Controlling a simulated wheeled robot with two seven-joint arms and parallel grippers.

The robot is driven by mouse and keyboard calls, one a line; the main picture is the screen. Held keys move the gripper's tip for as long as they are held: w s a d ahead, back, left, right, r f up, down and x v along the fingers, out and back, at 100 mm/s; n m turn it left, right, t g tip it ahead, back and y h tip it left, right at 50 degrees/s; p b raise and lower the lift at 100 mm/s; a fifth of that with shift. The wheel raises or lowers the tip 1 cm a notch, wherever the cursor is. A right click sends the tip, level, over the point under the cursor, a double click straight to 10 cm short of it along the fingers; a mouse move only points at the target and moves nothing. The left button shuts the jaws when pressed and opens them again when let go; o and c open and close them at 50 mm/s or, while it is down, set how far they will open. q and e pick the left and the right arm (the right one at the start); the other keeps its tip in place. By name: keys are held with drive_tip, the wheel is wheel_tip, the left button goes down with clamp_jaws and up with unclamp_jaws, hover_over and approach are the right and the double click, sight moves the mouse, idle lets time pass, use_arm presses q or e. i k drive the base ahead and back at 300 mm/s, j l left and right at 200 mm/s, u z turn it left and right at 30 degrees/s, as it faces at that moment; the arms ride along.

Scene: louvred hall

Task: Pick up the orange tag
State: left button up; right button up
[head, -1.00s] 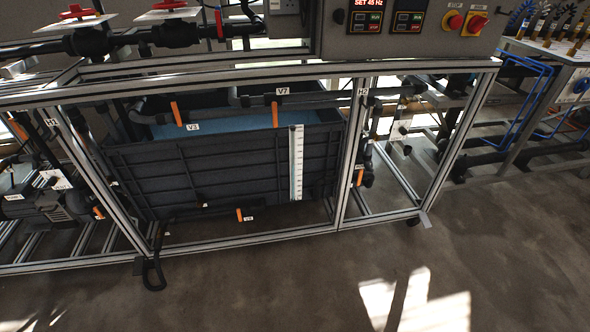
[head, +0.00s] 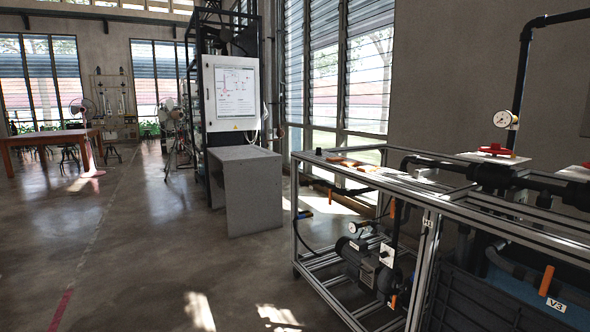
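I cannot make out for sure which thing is the orange tag. Small flat orange-brown pieces (head: 350,162) lie on the top left end of the metal frame rig (head: 432,205), too small to tell apart. An orange upright handle (head: 546,280) stands by the V3 label at the lower right. Another narrow orange piece (head: 393,208) shows on the pipework above the pump. Neither of my grippers is in view.
A grey block (head: 245,190) stands before a white panel cabinet (head: 232,92). A dark pump (head: 368,268) sits low inside the rig. A reddish wooden table (head: 45,138) and a fan (head: 84,108) are far left. The floor at left and centre is open.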

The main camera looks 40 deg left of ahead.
sight(367, 168)
drive_tip(key=u, duration=0.75)
drive_tip(key=i+j+z, duration=0.1)
drive_tip(key=i+j, duration=0.15)
drive_tip(key=i, duration=0.4)
drive_tip(key=i+j+z, duration=0.1)
drive_tip(key=i+j, duration=0.2)
drive_tip(key=i, duration=0.35)
drive_tip(key=i+j+z, duration=0.1)
drive_tip(key=i+j, duration=0.2)
drive_tip(key=i, duration=0.35)
drive_tip(key=i+j+z, duration=0.1)
drive_tip(key=i+j, duration=0.3)
drive_tip(key=i, duration=0.2)
drive_tip(key=i+j+z, duration=0.1)
drive_tip(key=i+j, duration=0.35)
drive_tip(key=i, duration=0.15)
